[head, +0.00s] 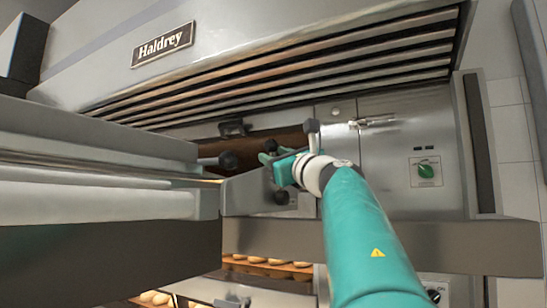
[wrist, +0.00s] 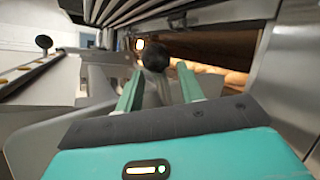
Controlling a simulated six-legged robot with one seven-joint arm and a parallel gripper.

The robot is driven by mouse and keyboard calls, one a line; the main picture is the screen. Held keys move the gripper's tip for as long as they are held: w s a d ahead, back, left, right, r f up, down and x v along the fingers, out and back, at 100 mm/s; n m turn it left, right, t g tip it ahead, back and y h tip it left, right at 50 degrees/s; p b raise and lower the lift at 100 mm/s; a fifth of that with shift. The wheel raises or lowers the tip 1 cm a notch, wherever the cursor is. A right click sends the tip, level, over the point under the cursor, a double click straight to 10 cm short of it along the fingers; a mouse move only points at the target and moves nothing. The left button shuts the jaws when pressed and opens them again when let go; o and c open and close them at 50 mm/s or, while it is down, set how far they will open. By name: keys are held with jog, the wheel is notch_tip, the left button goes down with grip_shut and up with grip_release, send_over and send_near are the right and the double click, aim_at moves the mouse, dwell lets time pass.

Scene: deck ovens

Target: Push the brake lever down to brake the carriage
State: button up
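My gripper (head: 268,158) is at the end of the carriage, at the middle of the head view. In the wrist view its two green fingers (wrist: 159,70) are spread apart. A black ball knob (wrist: 155,55) shows between and just beyond the fingertips; I cannot tell whether they touch it. It looks like the brake lever's knob. I cannot tell which of these matches the wrist view's knob.
The carriage (head: 100,200) with pale rollers fills the left. Loaves (head: 270,260) lie on a lower deck. Another black knob (wrist: 43,41) stands left in the wrist view.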

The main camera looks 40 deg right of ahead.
grip_shut()
jog(key=shift+s+a+f+n+t+y, duration=0.15)
jog(key=shift+a+n+t+y, duration=0.15)
jog(key=shift+n, duration=0.25)
jog(key=shift+s+a+f+n+t+y, duration=0.1)
jog(key=shift+a+f+n+t+y, duration=0.1)
jog(key=shift+a+n, duration=0.3)
jog(key=shift+d+r, duration=0.1)
grip_release()
jog(key=shift+s, duration=0.1)
jog(key=shift+o, duration=0.6)
jog(key=shift+s+a, duration=0.1)
jog(key=shift+a, duration=0.1)
jog(key=d+v, duration=0.1)
jog(key=v, duration=1.2)
jog(key=shift+a+f, duration=0.25)
